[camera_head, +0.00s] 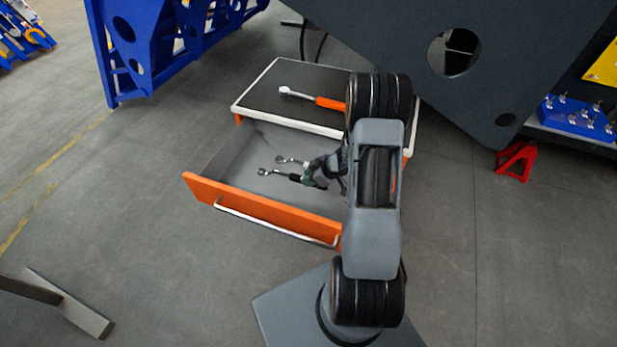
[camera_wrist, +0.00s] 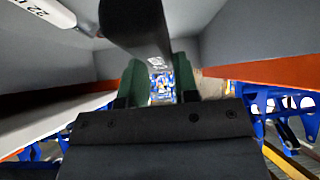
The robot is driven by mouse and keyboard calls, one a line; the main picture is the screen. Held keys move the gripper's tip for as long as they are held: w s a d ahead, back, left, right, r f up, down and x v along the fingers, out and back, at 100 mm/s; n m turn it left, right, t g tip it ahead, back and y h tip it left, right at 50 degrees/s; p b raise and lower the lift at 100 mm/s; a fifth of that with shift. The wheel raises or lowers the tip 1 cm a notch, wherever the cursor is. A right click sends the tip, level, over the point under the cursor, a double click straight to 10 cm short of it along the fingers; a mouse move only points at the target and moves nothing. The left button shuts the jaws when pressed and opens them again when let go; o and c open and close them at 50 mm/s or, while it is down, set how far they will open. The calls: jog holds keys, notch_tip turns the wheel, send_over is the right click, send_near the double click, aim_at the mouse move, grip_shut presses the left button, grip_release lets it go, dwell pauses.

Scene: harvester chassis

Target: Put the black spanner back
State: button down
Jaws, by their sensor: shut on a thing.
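The black spanner (camera_head: 278,174) has a silver ring head and a dark handle. My gripper (camera_head: 308,176) is shut on its handle, inside the outline of the open drawer (camera_head: 235,175). In the wrist view the black handle (camera_wrist: 135,25) runs up from between the green fingertips of my gripper (camera_wrist: 160,78). A second, silver spanner (camera_head: 287,160) lies just behind it in the drawer; its pale shaft marked "22" (camera_wrist: 42,10) shows at top left in the wrist view. I cannot tell whether the black spanner touches the drawer floor.
The drawer's orange front (camera_head: 255,212) with its handle bar faces the robot. A ratchet with an orange handle (camera_head: 328,102) lies on the cabinet top (camera_head: 262,92). My arm covers the cabinet's right side. A dark chassis (camera_head: 400,35) stands behind, with a red jack stand (camera_head: 516,160) at right.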

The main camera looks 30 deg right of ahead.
jog(key=shift+f+b, duration=2.5)
jog(key=shift+f, duration=1.4)
jog(key=c, duration=0.8)
grip_release()
jog(key=shift+s+d, duration=0.1)
jog(key=v, duration=1.3)
jog(key=shift+s+d+r, duration=0.15)
jog(key=shift+r, duration=0.15)
